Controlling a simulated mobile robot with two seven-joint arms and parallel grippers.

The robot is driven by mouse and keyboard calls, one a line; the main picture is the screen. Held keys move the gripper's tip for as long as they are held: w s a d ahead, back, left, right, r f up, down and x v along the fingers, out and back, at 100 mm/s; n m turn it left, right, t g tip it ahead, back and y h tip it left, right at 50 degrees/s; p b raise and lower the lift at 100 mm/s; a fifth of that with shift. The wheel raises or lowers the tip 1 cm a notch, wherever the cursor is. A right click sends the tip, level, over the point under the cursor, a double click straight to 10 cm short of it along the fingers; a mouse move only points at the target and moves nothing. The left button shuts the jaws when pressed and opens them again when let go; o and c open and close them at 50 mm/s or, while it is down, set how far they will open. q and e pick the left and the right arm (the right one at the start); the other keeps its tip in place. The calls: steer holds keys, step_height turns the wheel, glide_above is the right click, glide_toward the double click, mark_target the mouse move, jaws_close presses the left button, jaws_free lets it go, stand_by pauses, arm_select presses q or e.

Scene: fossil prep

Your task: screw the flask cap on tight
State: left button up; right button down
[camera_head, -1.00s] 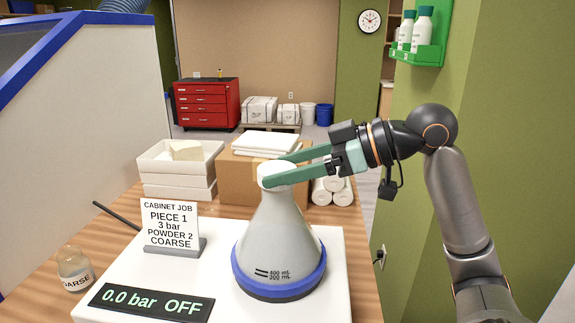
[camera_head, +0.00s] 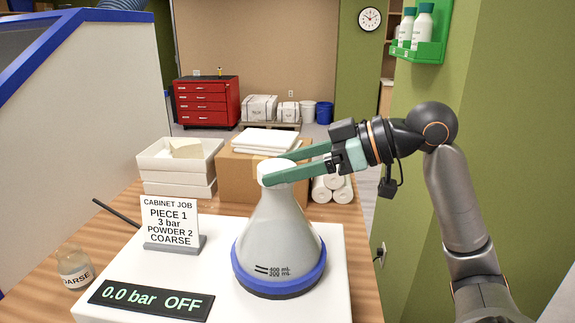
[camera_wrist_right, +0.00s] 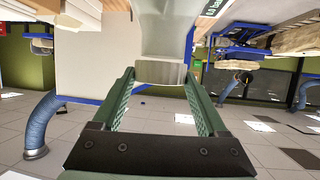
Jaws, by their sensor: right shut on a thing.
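The flask (camera_head: 279,240) is a whitish cone with a blue band near its base, standing upright on the white unit. Its white cap (camera_head: 275,171) sits on the neck at the top. My right gripper (camera_head: 278,169) reaches in from the right, its green fingers on either side of the cap and shut on it. In the right wrist view the cap (camera_wrist_right: 160,73) is between the two fingertips, with the flask body (camera_wrist_right: 165,28) beyond it. How tightly the cap sits cannot be seen. My left gripper is not in view.
The white unit (camera_head: 215,250) shows "0.0 bar OFF" on its display (camera_head: 150,300). A job sign (camera_head: 170,222) and a jar marked coarse (camera_head: 74,268) stand left of the flask. A cardboard box (camera_head: 235,170), white trays (camera_head: 165,185) and white rolls (camera_head: 332,188) are behind.

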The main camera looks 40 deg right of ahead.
steer(key=shift+f+b, duration=0.65)
steer(key=shift+f, duration=0.25)
stand_by(0.8)
jaws_free()
steer(key=v, duration=0.8)
steer(key=shift+b, duration=0.3)
